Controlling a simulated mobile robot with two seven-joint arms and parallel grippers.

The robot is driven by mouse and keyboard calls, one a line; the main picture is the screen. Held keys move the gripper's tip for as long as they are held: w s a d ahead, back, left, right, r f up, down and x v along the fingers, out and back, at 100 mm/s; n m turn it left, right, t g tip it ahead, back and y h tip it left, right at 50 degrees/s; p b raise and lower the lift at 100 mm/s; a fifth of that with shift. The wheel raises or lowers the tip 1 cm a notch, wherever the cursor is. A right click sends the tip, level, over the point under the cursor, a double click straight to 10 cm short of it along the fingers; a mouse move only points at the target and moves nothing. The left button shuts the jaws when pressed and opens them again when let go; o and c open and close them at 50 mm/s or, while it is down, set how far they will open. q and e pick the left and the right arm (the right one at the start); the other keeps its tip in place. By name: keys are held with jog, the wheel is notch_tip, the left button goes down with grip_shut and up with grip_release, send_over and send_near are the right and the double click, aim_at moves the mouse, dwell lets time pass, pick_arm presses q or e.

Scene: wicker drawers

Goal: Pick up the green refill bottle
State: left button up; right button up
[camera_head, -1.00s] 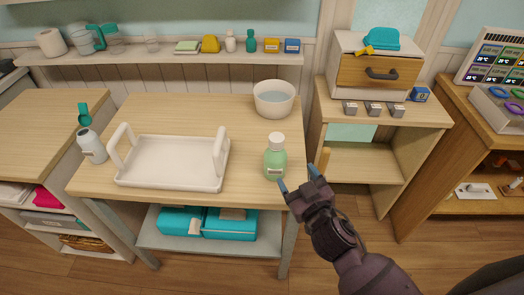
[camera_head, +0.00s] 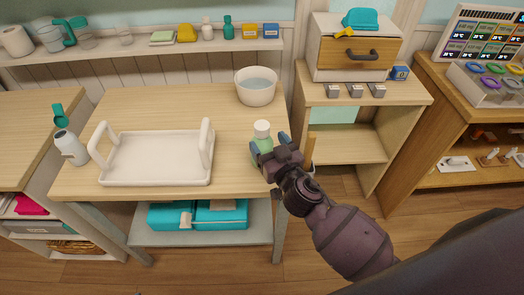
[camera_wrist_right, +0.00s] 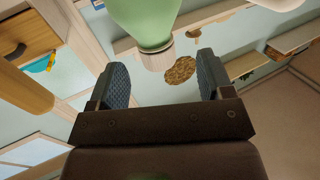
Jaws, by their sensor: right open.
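The green refill bottle (camera_head: 261,145), pale green with a white cap, stands upright near the right front corner of the wooden table (camera_head: 170,108). My right gripper (camera_head: 270,148) is at the bottle, its blue fingertips open to either side; its hand hides the lower part. In the right wrist view the green bottle (camera_wrist_right: 146,18) shows at the top, with its cap between the lines of the two open fingers (camera_wrist_right: 160,70). I cannot tell whether a finger touches it. My left gripper is not in view.
A white handled tray (camera_head: 157,180) lies left of the bottle, and a white bowl (camera_head: 256,92) of water stands behind it. A shelf unit with a drawer box (camera_head: 355,52) is to the right.

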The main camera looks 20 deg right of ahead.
aim_at(265, 134)
jog(key=w, duration=0.4)
jog(key=shift+w+r+p, duration=0.15)
jog(key=shift+r+p, duration=0.2)
jog(key=shift+w+a, duration=0.1)
jog(key=shift+w, duration=0.4)
grip_shut()
